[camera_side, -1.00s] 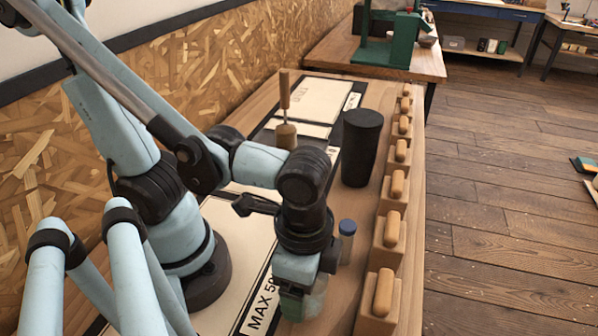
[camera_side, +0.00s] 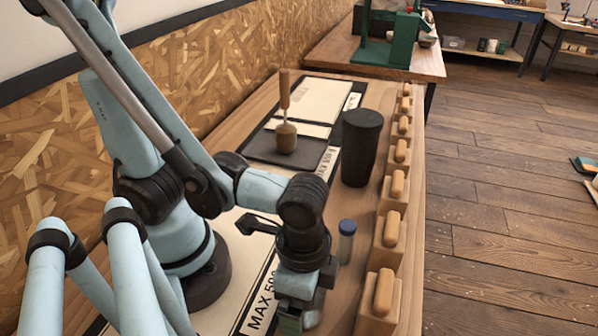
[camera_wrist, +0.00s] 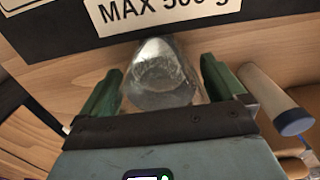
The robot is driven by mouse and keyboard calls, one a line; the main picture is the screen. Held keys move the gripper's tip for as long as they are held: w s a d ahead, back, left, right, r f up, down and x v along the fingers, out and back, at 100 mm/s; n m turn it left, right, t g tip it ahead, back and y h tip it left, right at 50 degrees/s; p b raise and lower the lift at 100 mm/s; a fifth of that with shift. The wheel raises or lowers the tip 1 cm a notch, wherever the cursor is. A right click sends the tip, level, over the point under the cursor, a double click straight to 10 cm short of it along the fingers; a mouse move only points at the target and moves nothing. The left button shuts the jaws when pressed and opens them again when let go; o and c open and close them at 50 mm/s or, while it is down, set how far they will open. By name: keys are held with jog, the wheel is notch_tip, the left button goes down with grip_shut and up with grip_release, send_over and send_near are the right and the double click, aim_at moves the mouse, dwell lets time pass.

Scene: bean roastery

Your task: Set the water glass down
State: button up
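The water glass (camera_wrist: 160,80) is a clear tumbler between the two green fingers of my gripper (camera_wrist: 161,78) in the wrist view. In the side view, my gripper (camera_side: 303,318) points down low near the bottom edge. The glass (camera_side: 314,308) is partly hidden there behind a finger and the gripper body. I cannot tell whether the base of the glass touches the bench top.
A small blue-capped vial (camera_side: 347,240) stands close to my gripper. A tall black canister (camera_side: 361,148) stands further back. Wooden blocks with handles (camera_side: 390,240) line the bench's right edge. A wooden-handled tool (camera_side: 285,130) stands upright on a dark mat. A "MAX 500 g" label (camera_wrist: 165,12) lies beyond the glass.

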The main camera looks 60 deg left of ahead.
jog(key=shift+r, duration=0.15)
jog(key=shift+r, duration=5.95)
jog(key=w+a+n+t, duration=0.7)
jog(key=w+a+n, duration=0.2)
jog(key=w+a, duration=0.4)
jog(key=shift+w+a+f, duration=0.25)
jog(key=shift+w+a, duration=0.15)
jog(key=shift+a, duration=0.75)
